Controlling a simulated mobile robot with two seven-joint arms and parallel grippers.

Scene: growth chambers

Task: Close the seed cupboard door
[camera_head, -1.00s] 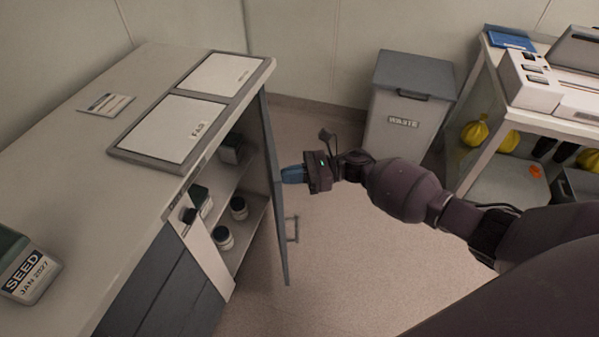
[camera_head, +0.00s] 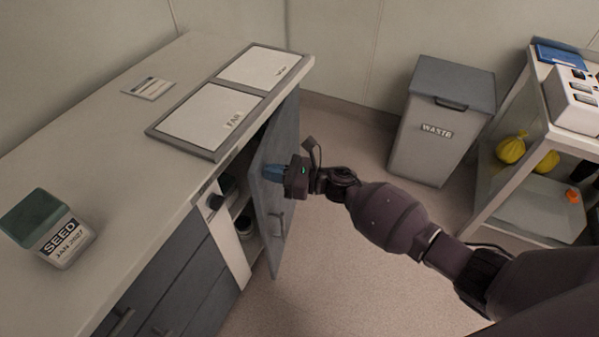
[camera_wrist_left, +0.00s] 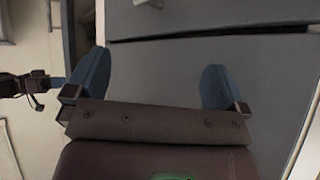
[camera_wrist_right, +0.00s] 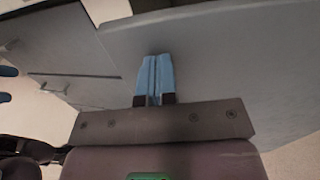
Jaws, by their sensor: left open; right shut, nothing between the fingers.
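The grey seed cupboard door (camera_head: 270,208) stands partly open in the head view, with its bar handle (camera_head: 281,222) on the outer face. Jars (camera_head: 262,229) show on the shelf through the narrow gap. My right gripper (camera_head: 268,172) is shut and empty, its blue fingertips at the outer face of the door, above the handle. In the right wrist view the shut fingertips (camera_wrist_right: 155,75) point at the grey door panel (camera_wrist_right: 225,60); contact is likely but not certain. My left gripper (camera_wrist_left: 152,82) is open and empty, in front of grey drawer fronts (camera_wrist_left: 200,60).
A seed box (camera_head: 66,243) and a label card (camera_head: 149,88) lie on the counter (camera_head: 130,130). A waste bin (camera_head: 440,130) and a shelved trolley (camera_head: 520,205) stand to the right. The floor (camera_head: 330,270) in front of the door is clear.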

